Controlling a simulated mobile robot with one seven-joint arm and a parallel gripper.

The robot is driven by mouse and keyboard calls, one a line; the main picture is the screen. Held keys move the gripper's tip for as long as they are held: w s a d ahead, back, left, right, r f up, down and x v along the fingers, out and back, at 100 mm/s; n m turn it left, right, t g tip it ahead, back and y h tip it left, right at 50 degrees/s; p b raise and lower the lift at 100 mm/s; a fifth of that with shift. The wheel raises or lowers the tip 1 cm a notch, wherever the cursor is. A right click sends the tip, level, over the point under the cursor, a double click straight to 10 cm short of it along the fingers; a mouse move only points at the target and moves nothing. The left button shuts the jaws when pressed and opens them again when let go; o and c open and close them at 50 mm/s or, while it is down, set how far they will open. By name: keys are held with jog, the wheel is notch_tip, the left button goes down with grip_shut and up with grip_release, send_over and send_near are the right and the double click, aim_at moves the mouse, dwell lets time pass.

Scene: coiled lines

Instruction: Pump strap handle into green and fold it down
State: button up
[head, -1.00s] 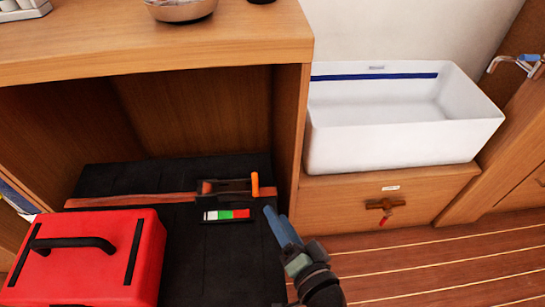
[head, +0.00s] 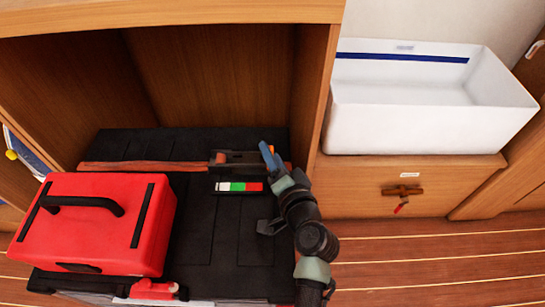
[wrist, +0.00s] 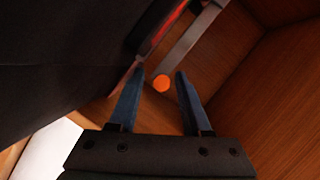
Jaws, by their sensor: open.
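An orange-brown strap (head: 150,166) runs across the black case top to a dark ratchet (head: 235,158). The ratchet's orange handle is mostly hidden behind my gripper in the head view. In the wrist view the handle's round orange end (wrist: 161,83) shows between my two blue fingers, apart from both; its depth is unclear. My gripper (head: 268,155) is open, at the right end of the ratchet. A gauge strip (head: 239,187) with white, green and red fields lies just in front of the ratchet. I cannot make out a pointer on it.
A red toolbox (head: 100,225) with a black handle stands at the left. The wooden cabinet side wall (head: 320,90) rises close to the right of my gripper. A white basin (head: 430,115) stands farther right. The black top (head: 215,230) in front of the gauge is mostly clear.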

grip_shut()
dwell(1.5)
